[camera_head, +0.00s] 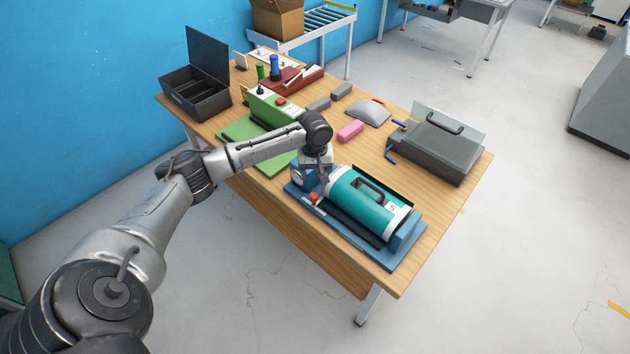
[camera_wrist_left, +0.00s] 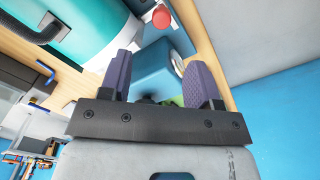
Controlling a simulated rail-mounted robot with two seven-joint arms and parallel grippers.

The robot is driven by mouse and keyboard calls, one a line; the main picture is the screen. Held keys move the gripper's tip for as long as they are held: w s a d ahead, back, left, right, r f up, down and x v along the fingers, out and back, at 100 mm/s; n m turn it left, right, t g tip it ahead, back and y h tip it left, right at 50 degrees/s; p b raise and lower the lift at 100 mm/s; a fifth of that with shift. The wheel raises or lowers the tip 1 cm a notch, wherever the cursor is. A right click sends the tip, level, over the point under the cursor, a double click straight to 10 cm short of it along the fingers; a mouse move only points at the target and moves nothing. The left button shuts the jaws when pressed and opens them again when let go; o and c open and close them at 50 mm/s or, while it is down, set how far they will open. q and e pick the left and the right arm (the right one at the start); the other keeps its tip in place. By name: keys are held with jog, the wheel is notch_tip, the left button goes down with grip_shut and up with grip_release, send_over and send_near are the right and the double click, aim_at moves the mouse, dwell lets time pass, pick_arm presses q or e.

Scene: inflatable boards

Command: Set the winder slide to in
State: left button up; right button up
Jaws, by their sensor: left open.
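A teal cylinder with a dark handle (camera_head: 362,200) lies on a blue base (camera_head: 405,254) at the table's near right edge. I cannot tell for sure which part is the winder slide. A small red knob (camera_head: 314,197) stands at the base's near left side, and it also shows in the left wrist view (camera_wrist_left: 161,17). My left gripper (camera_head: 323,178) is over the left end of this unit, beside the cylinder. In the left wrist view its purple fingers (camera_wrist_left: 158,58) are apart, with a blue block (camera_wrist_left: 150,72) behind them. My right gripper is not in view.
A grey case with a handle (camera_head: 436,147) stands behind the unit, with a pink block (camera_head: 350,131) to its left. A green unit (camera_head: 266,108), a red box (camera_head: 292,82) and an open black box (camera_head: 198,100) fill the far left. Bare wood shows around the pink block.

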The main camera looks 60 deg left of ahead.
pick_arm(q)
jog(key=shift+r, duration=1.2)
